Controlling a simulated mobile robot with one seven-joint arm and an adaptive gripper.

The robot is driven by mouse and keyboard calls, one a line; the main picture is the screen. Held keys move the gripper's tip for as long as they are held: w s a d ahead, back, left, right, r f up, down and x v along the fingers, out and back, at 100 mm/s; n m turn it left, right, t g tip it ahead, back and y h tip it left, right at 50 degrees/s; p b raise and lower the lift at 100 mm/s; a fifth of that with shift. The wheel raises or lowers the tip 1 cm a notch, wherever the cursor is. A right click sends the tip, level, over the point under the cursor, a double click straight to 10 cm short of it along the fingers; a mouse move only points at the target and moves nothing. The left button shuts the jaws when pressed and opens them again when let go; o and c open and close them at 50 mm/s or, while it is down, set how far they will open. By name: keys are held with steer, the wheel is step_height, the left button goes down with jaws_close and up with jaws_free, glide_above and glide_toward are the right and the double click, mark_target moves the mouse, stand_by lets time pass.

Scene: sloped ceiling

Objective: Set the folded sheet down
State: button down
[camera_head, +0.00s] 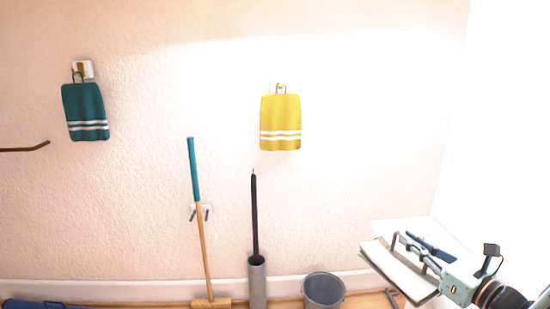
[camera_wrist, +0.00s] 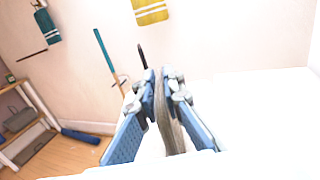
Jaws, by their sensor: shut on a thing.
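My gripper (camera_head: 413,250) is at the lower right of the head view, over a white surface. In the wrist view its two blue fingers (camera_wrist: 164,85) are closed on a grey-beige upright fold of the folded sheet (camera_wrist: 167,122). In the head view, the pale flat sheet (camera_head: 398,273) shows below and in front of the fingers, with a beige edge. Whether its underside touches the surface is hidden.
The bright white surface (camera_wrist: 262,115) spreads right of the gripper and looks clear. A grey bucket (camera_head: 323,289), a broom (camera_head: 207,250) and a grey cylinder holder (camera_head: 257,283) stand by the wall. Teal (camera_head: 85,110) and yellow (camera_head: 280,120) towels hang above.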

steer(key=s+a+f+n+g+y, duration=0.1)
steer(key=a+f+n+g+y, duration=0.2)
steer(key=a, duration=0.6)
steer(key=s+a+f+n+g+y, duration=0.2)
steer(key=a+f+n+y, duration=0.1)
steer(key=a, duration=0.7)
step_height(320, 180, down, 2)
steer(key=shift+a+f+g+y, duration=0.15)
steer(key=shift+g+y, duration=0.25)
steer(key=shift+y, duration=0.2)
step_height(320, 180, up, 19)
steer(key=m+t+h+p, duration=0.5)
steer(key=p, duration=2)
steer(key=shift+f+h, duration=0.2)
steer(key=shift+h, duration=0.2)
steer(key=shift+w, duration=0.1)
